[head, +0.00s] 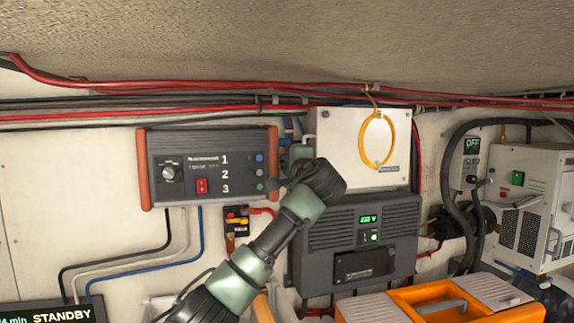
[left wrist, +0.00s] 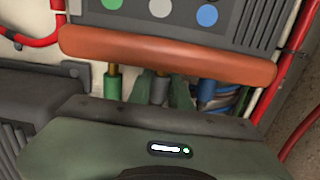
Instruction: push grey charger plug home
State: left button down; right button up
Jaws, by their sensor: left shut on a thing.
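The charger (head: 208,165) is a dark box on the wall with numbers 1, 2, 3 and orange end bars. Blue, grey and green dots run down its right front edge; they also show at the top of the left wrist view. My left gripper (head: 279,184) is at the charger's right end, its fingers mostly hidden. In the left wrist view its green fingers (left wrist: 160,98) are shut around the grey plug (left wrist: 159,88), between a green plug (left wrist: 112,86) and a blue plug (left wrist: 207,92). The orange bar (left wrist: 165,52) hides the sockets, so I cannot tell how deep the grey plug sits. My right gripper is not in view.
A dark inverter (head: 350,285) with a green display is below right of my gripper, under a white panel (head: 345,150) with a yellow loop. Red cables (head: 200,88) run above. An orange toolbox (head: 400,308) stands at the lower right. Bare wall lies left of the charger.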

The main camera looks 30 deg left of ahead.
pick_arm(q)
jog(key=shift+a+f, duration=0.1)
jog(key=shift+a, duration=0.05)
dwell(0.6)
jog(key=shift+s+a, duration=0.1)
jog(key=shift+s, duration=0.1)
jog(key=shift+s+a+b, duration=0.2)
jog(key=shift+s+b, duration=0.05)
jog(key=shift+b, duration=0.15)
jog(key=c, duration=1.5)
grip_release()
jog(key=shift+s+a, duration=0.1)
jog(key=shift+a, duration=0.05)
jog(key=shift+b+v, duration=0.6)
jog(key=shift+v, duration=0.55)
jog(key=shift+b+v, duration=1.1)
jog(key=shift+v, duration=1.85)
